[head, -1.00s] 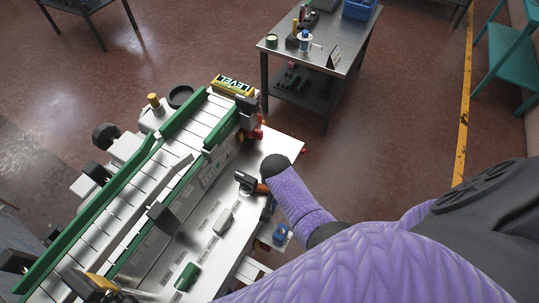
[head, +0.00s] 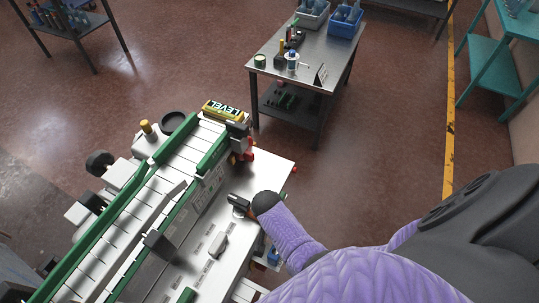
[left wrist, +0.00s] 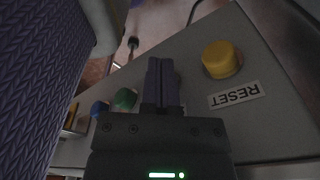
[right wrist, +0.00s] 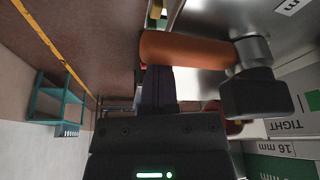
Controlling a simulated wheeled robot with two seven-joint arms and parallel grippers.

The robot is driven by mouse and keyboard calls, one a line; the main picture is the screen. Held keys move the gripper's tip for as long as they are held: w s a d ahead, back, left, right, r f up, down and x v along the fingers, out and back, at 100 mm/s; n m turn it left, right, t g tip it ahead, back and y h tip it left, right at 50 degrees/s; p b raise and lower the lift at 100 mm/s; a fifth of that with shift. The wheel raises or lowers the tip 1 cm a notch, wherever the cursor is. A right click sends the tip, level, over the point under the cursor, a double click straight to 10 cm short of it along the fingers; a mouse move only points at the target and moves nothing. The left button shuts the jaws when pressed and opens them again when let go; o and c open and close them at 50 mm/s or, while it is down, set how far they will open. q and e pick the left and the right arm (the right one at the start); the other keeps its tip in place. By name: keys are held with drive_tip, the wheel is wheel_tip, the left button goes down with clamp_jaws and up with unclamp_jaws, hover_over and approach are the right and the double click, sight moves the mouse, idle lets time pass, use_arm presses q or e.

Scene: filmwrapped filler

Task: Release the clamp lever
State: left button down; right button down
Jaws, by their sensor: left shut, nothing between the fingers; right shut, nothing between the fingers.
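The clamp lever has an orange handle (right wrist: 190,50), a silver shaft and a black block (right wrist: 255,95) in the right wrist view. In the head view its dark end (head: 238,200) shows at the machine's right edge, and my right wrist partly covers it. My right gripper (right wrist: 158,82) is shut and empty. Its fingertips are right at the orange handle, which overlaps their ends; contact is unclear. A TIGHT label (right wrist: 289,126) is beside the black block. My left gripper (left wrist: 163,75) is shut and empty in front of a grey panel.
The panel has a yellow button (left wrist: 221,58) labelled RESET, a green button (left wrist: 125,99) and a blue one (left wrist: 99,109). The machine has a green-railed conveyor (head: 165,160). A metal table (head: 310,70) stands behind, with open floor between.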

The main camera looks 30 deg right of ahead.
drive_tip(key=shift+s+a, duration=0.1)
drive_tip(key=shift+s, duration=0.05)
drive_tip(key=p+v, duration=0.7)
drive_tip(key=p, duration=0.1)
drive_tip(key=shift+r, duration=0.4)
drive_tip(key=shift+f, duration=0.2)
